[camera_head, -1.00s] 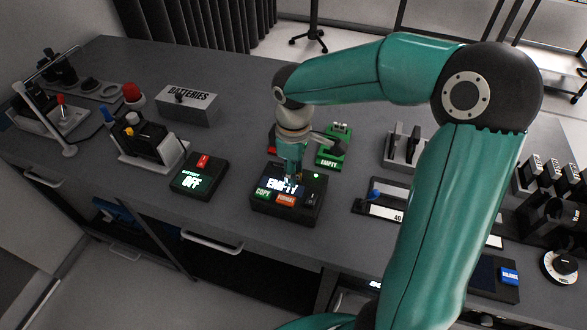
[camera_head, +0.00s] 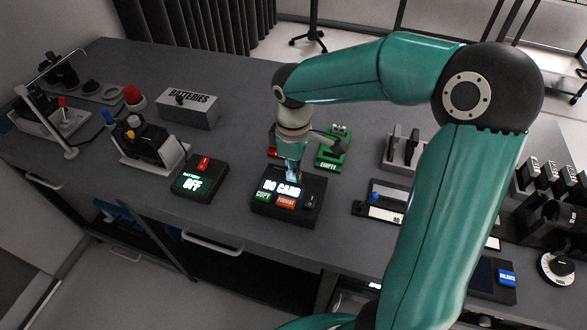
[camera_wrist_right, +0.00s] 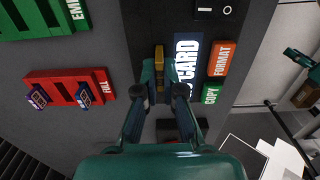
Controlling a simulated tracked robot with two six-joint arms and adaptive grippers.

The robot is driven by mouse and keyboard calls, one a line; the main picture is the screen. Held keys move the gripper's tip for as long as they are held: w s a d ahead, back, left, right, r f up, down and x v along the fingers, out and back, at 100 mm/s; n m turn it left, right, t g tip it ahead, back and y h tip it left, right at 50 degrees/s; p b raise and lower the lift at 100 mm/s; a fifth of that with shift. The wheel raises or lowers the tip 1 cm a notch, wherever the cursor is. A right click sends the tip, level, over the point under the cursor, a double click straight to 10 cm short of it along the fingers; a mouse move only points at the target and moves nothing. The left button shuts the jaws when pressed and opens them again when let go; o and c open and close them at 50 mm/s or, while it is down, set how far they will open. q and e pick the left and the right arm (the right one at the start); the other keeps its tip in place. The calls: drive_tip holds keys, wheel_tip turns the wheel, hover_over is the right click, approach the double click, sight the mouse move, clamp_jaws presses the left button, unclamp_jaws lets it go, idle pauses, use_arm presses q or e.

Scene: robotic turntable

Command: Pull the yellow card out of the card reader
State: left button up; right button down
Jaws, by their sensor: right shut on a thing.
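The black card reader (camera_head: 292,218) stands near the front edge of the table in the head view. Its screen reads "NO CARD", above a green COPY button and an orange FORMAT button. My right gripper (camera_head: 292,177) points down over the reader's back part. In the right wrist view, the gripper (camera_wrist_right: 160,80) is shut on the yellow card (camera_wrist_right: 159,57), seen nearly edge-on between the fingertips. The reader (camera_wrist_right: 205,32) lies below it in that view; I cannot tell the gap between card and slot.
Behind the reader are a green EMPTY holder (camera_head: 331,157) and a red FULL holder (camera_wrist_right: 68,90) with two blue-purple cards. My right arm covers part of the table's right side.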

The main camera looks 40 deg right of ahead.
drive_tip(key=shift+r+p, duration=1.45)
drive_tip(key=shift+r, duration=0.5)
